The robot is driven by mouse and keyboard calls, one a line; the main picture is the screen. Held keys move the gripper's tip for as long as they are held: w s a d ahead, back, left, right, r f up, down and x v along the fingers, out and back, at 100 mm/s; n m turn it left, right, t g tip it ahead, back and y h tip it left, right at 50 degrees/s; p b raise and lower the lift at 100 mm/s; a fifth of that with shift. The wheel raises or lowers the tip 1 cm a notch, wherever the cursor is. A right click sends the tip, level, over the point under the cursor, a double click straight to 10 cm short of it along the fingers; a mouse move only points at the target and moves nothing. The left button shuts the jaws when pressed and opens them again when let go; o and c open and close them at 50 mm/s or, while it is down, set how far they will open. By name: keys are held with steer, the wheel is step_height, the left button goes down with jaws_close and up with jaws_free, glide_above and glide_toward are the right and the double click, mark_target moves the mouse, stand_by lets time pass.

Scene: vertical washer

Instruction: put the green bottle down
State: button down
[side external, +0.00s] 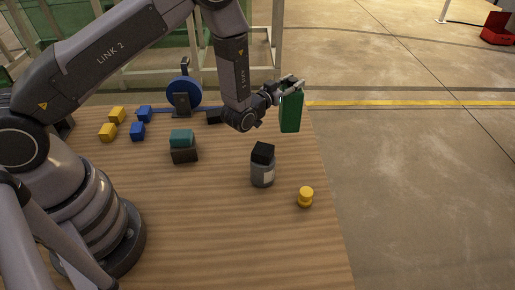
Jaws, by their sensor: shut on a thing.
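The green bottle (290,112) hangs upright at the upper right of the side external view, by the table's right edge. My gripper (291,84) is shut on its top. The bottle's lower end shows against the floor and the table edge. I cannot tell how high it is above the table (225,235), or whether its base is over the tabletop.
A grey jar (262,172) with a black block (263,152) on top and a yellow knobbed piece (306,197) stand nearer. A teal block (182,138) sits on a dark block (184,154). A blue wheel (184,92), yellow blocks (107,131) and blue blocks (138,130) are behind. The front tabletop is clear.

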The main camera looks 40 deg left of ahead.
mark_target(290, 111)
steer(key=shift+w+d+f, duration=0.15)
steer(key=shift+w+f, duration=0.75)
steer(key=shift+f, duration=0.05)
steer(key=shift+w+f, duration=0.15)
steer(key=shift+f, duration=1.5)
steer(key=shift+f, duration=0.2)
steer(key=c, duration=0.8)
jaws_free()
steer(key=shift+c, duration=0.2)
